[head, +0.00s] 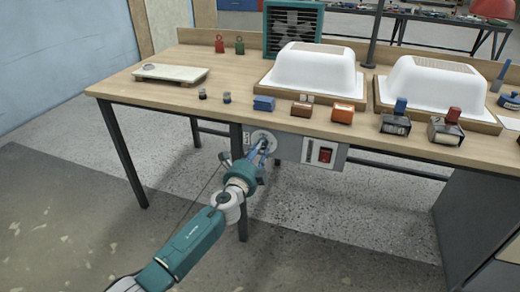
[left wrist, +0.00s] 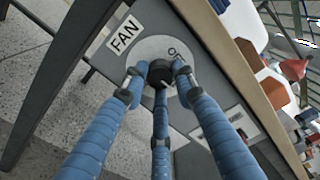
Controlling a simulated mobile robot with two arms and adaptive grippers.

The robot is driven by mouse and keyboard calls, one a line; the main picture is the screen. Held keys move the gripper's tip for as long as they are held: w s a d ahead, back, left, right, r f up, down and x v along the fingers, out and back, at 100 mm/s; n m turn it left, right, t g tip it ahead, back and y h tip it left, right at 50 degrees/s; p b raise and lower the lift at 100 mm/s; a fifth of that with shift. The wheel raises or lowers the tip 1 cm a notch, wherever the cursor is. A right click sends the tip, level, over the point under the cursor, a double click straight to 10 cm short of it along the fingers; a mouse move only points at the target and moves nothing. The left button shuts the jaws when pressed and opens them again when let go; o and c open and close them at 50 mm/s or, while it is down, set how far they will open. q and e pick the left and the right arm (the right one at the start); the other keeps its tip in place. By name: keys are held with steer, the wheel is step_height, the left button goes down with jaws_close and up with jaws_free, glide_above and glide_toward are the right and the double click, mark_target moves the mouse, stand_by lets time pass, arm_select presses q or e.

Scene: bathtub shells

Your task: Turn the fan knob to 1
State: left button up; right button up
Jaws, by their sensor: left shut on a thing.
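The fan knob (left wrist: 161,72) is a dark round knob on a pale round dial plate (left wrist: 150,50) in the left wrist view, with a "FAN" label (left wrist: 123,35) beside it. My left gripper (head: 264,143) is at the dial on the front of the workbench in the head view. Its blue fingers (left wrist: 160,80) are shut around the knob in the left wrist view. The fan (head: 292,28) is a teal box at the back of the bench. My right gripper is not in view.
A red switch (head: 325,155) sits on the grey control panel (head: 295,148) under the bench edge. Two white tub shells (head: 312,72) (head: 430,88) stand on the bench top (head: 150,95), with several small blocks along its front. The floor before the bench is clear.

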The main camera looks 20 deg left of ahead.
arm_select(q)
steer(key=shift+a+f, duration=0.15)
steer(key=shift+a, duration=0.05)
steer(key=o, duration=1.2)
steer(key=shift+c, duration=0.2)
steer(key=shift+s, duration=0.1)
steer(key=s, duration=1.2)
steer(key=shift+a, duration=0.2)
